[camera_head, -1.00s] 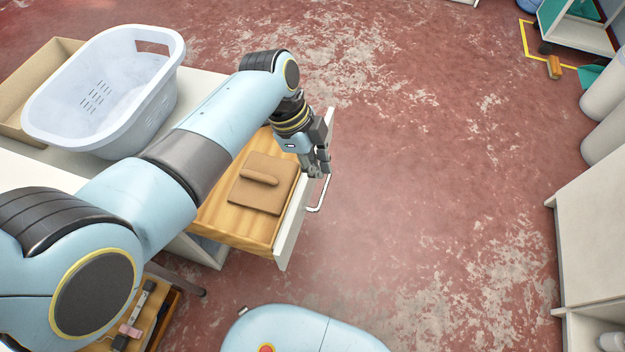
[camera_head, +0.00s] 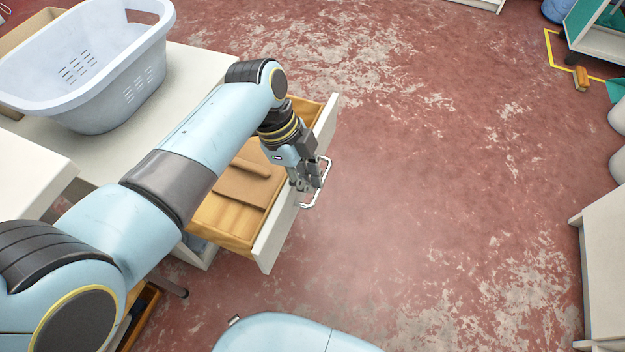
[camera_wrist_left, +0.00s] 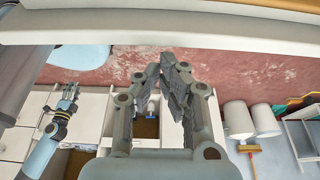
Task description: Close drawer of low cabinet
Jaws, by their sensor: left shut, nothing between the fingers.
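The low cabinet (camera_head: 190,72) has a white top. Its wooden drawer (camera_head: 222,226) is pulled out to the right, with a white front (camera_head: 276,236) and a pale metal bar handle (camera_head: 325,170). A brown flat piece with a raised grip (camera_head: 240,186) lies inside. My left gripper (camera_head: 304,187) is shut and empty at the drawer front, overlapping the handle in the head view; I cannot tell whether it touches. In the left wrist view, the shut fingers (camera_wrist_left: 174,66) point below the white panel edge (camera_wrist_left: 150,27). My right gripper (camera_wrist_left: 68,97) is small there, its opening unclear.
A pale laundry basket (camera_head: 105,75) stands on the cabinet top. Bare red floor (camera_head: 430,180) lies open to the right of the drawer. White furniture (camera_head: 605,250) stands at the right edge. A wooden brush (camera_head: 581,78) is at the far right.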

